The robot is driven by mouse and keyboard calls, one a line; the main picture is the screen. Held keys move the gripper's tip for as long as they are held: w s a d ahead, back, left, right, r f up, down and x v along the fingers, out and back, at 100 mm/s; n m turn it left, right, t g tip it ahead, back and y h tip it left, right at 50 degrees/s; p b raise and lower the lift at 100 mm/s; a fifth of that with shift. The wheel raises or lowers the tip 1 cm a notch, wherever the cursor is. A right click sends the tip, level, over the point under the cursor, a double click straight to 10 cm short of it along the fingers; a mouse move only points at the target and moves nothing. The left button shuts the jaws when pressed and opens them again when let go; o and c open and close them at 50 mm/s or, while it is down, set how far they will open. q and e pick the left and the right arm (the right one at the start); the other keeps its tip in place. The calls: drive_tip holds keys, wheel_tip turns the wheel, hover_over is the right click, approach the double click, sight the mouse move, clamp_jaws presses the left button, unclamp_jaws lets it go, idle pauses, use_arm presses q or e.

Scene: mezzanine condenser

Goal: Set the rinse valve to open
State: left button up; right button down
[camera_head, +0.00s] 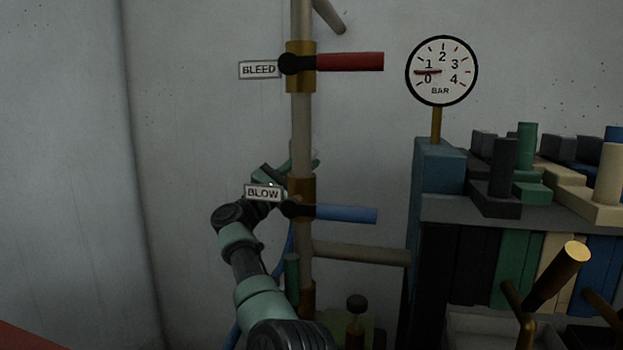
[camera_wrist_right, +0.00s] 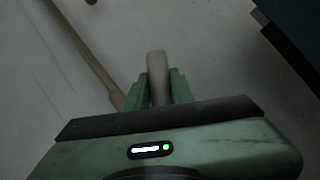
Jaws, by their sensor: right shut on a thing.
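No label reading RINSE is visible. In the head view, my right gripper (camera_head: 312,161) is beside and partly behind the upright pipe, near the BLOW label (camera_head: 263,193), which with the pipe hides much of it. In the right wrist view, its green fingers (camera_wrist_right: 158,92) are shut on a pale, rounded handle (camera_wrist_right: 157,66) that stands up between them. I cannot tell from the head view which valve this handle belongs to. My left gripper is not in view.
A red lever (camera_head: 350,62) by the BLEED label (camera_head: 259,69) and a blue lever (camera_head: 345,214) point right from the pipe (camera_head: 301,121). A pressure gauge (camera_head: 441,71) reads between 0 and 1. A shelf of blocks (camera_head: 453,209) stands at right. The left wall is clear.

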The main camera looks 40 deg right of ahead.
drive_tip(key=n+t, duration=0.1)
drive_tip(key=w+a+n, duration=0.1)
drive_tip(key=shift+r+n+t, duration=0.25)
drive_tip(key=shift+n+t, duration=0.05)
drive_tip(key=shift+t, duration=0.1)
drive_tip(key=shift+w+a+r+n+t+h, duration=0.1)
drive_tip(key=shift+w+a+n+t+h, duration=0.15)
drive_tip(key=shift+n+t, duration=0.3)
drive_tip(key=shift+w+a+r+n+t+b, duration=0.15)
drive_tip(key=shift+n+t, duration=0.15)
drive_tip(key=shift+n, duration=0.2)
drive_tip(key=shift+w+r+n+t+b, duration=0.15)
drive_tip(key=shift+n+t, duration=0.1)
drive_tip(key=shift+n, duration=0.2)
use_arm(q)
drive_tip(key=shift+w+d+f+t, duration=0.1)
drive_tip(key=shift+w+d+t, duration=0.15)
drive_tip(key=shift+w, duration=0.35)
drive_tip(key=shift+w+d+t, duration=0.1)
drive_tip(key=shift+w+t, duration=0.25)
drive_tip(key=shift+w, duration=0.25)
use_arm(e)
drive_tip(key=shift+w+a+n+t, duration=0.15)
drive_tip(key=shift+w+n+t, duration=0.05)
drive_tip(key=shift+n+t, duration=0.3)
drive_tip(key=shift+w+a+n+t, duration=0.15)
drive_tip(key=shift+n+t, duration=0.25)
drive_tip(key=shift+n, duration=0.2)
drive_tip(key=c, duration=1.2)
unclamp_jaws()
